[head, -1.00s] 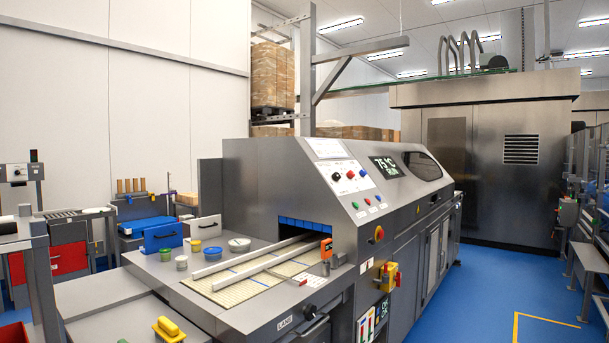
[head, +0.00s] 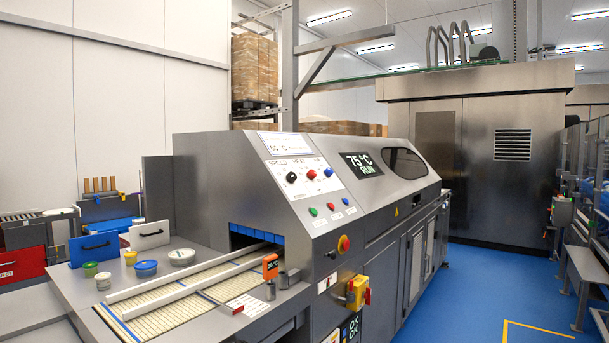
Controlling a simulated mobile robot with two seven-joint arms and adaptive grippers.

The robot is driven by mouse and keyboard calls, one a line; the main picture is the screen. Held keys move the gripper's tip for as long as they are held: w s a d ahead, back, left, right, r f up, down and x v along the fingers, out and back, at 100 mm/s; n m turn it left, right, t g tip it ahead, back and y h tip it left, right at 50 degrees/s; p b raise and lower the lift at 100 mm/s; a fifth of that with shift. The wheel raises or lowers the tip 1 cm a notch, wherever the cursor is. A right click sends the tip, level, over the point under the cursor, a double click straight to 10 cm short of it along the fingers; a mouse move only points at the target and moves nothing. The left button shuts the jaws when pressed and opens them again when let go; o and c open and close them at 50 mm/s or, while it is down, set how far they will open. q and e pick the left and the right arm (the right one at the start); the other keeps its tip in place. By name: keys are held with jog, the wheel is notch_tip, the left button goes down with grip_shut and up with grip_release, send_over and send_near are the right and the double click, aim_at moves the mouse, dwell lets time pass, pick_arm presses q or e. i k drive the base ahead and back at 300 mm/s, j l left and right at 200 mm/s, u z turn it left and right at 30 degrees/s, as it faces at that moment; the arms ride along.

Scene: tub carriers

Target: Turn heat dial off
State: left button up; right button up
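The machine's sloped control panel (head: 300,190) is ahead, right of the picture's middle-left. It has a row of three dials: a black dial (head: 291,177), a red dial (head: 311,174) and a blue dial (head: 328,172). Small labels sit above them; the one over the red dial seems to read HEAT, but the dial settings are too small to read. The display (head: 361,164) beside them reads 75 °C RUN. Neither of my grippers is in view.
Green, red and another small button sit below the dials, with a red-and-yellow stop button (head: 344,244) lower down. A conveyor (head: 165,297) with white rails enters the machine. Blue floor (head: 450,290) is clear at right.

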aim_at(311, 174)
jog(key=i+l, duration=0.35)
jog(key=i+l+u, duration=0.1)
jog(key=i+l, duration=0.25)
jog(key=i+l+u, duration=0.1)
jog(key=i+l, duration=0.2)
jog(key=l, duration=0.25)
jog(key=i+l, duration=0.3)
jog(key=l, duration=0.15)
